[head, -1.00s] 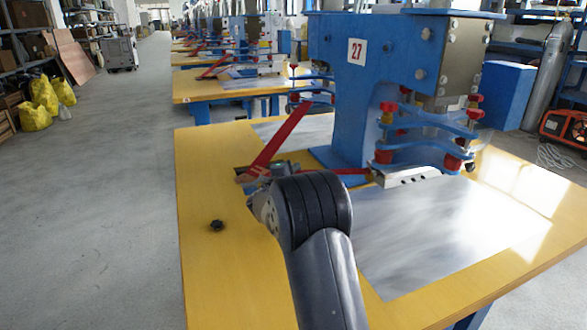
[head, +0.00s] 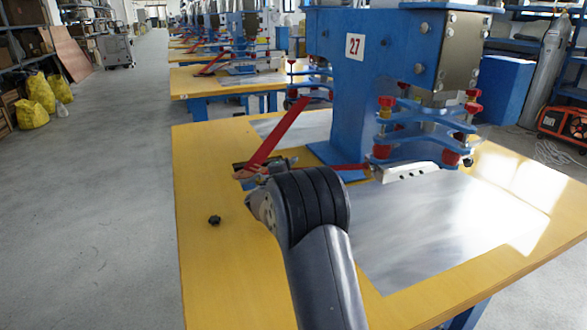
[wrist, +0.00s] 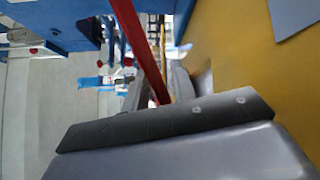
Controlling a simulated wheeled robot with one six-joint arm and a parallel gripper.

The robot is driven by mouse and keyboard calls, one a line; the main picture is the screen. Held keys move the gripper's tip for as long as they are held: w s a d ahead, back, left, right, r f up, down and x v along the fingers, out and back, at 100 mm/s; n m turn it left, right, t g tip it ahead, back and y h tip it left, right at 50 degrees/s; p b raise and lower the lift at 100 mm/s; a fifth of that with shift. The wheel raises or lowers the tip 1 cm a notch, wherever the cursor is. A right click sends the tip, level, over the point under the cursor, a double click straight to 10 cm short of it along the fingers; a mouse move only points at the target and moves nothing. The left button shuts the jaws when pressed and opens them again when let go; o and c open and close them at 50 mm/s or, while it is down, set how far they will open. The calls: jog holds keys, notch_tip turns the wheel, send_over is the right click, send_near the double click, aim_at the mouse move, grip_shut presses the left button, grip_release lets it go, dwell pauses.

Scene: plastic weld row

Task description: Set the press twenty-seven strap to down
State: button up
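Press twenty-seven (head: 345,75) is a blue machine with a "27" plate (head: 355,47), standing on a yellow table. Its red strap (head: 277,137) slants up from the table on the press's left side, its upper end raised. The same red strap shows in the wrist view (wrist: 142,55), running down between the fingers. My gripper (head: 266,165) is at the strap's lower end in the head view, partly hidden behind my wrist. In the wrist view, my gripper (wrist: 158,88) has its fingers apart, one on each side of the strap. I cannot tell whether they touch it.
A second red bar (head: 345,167) lies low, leading to a white clamp piece (head: 412,171). A black knob (head: 215,220) sits on the yellow table (head: 215,275). A grey metal sheet (head: 425,235) covers the right part.

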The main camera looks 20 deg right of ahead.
jog(key=v, duration=1)
jog(key=shift+s+a, duration=0.15)
jog(key=shift+s, duration=0.1)
